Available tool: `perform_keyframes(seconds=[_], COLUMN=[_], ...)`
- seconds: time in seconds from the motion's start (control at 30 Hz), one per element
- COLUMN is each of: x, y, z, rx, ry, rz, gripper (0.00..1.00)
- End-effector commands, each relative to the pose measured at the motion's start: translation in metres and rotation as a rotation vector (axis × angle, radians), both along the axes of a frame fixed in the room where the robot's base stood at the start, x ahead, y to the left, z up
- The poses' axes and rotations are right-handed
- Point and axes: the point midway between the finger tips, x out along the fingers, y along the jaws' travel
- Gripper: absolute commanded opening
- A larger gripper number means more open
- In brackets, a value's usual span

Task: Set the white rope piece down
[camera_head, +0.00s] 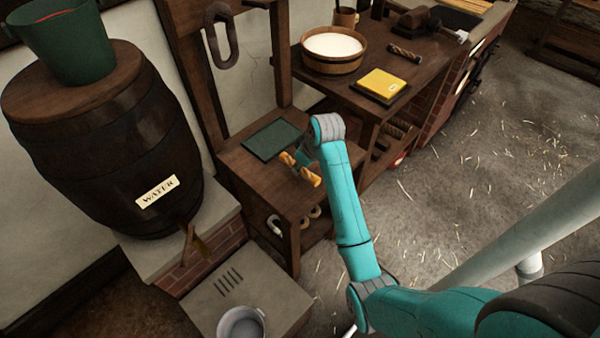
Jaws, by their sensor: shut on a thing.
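My gripper (302,165), at the end of the teal arm, is over the lower wooden bench (239,164). It is shut on a short twisted rope piece (311,178), which looks orange-gold rather than white. The rope's two ends show on either side of the grip, and its middle is hidden. I cannot tell whether it touches the bench top. A dark green mat (270,140) lies flat on the bench, just left of and behind the gripper. My wrist hides part of the fingers and the bench's right side.
A higher table behind holds a wooden tub of white stuff (334,46), a yellow block on a dark tray (378,90) and a brown rope piece (404,54). A water barrel (110,140) stands left, with a grey bucket (241,325) below. Floor at right is open.

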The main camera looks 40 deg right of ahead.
Motion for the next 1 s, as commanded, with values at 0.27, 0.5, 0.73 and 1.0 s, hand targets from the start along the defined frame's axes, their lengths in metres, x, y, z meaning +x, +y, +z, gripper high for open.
perform_keyframes(seconds=[0.27,0.5,0.73,1.0], x=[-0.001,0.000,0.000,0.000], y=[0.001,0.000,0.000,0.000], z=[-0.032,-0.037,-0.039,-0.039], rx=[0.002,0.000,0.000,0.000], ry=[0.004,0.000,0.000,0.000], rz=[0.001,0.001,0.001,0.000], gripper=[0.00,0.00,0.34,0.49])
